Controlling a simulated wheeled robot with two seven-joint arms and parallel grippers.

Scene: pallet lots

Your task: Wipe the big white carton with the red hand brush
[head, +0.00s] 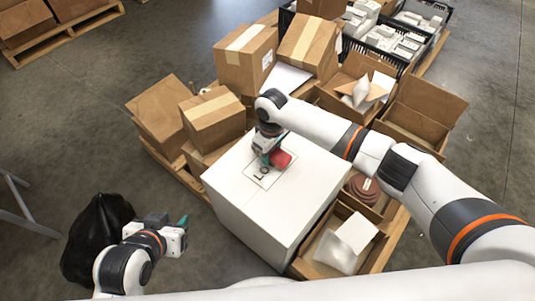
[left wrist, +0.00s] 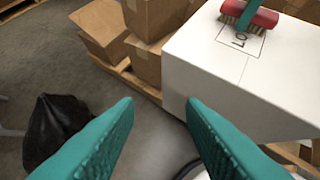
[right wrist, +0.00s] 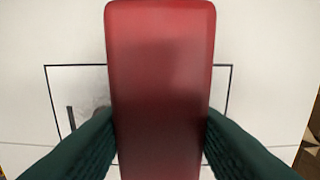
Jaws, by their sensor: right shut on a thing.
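The big white carton (head: 262,220) stands in front of me at the near side of the pallet, with a printed label frame on its top. It also shows in the left wrist view (left wrist: 250,85). The red hand brush (head: 281,159) is at the carton's top face, over the label. My right gripper (head: 270,156) is shut on the brush, whose red back fills the middle of the right wrist view (right wrist: 160,90). In the left wrist view the brush's bristles (left wrist: 232,21) appear to touch the top. My left gripper (head: 184,228) is open and empty, left of the carton.
Closed brown cartons (head: 212,120) stand behind the white carton on a wooden pallet (head: 175,172). Open cartons with goods (head: 345,240) are at its right. A black bag (head: 92,240) lies on the floor at left. Bare floor (head: 80,130) is free at the left.

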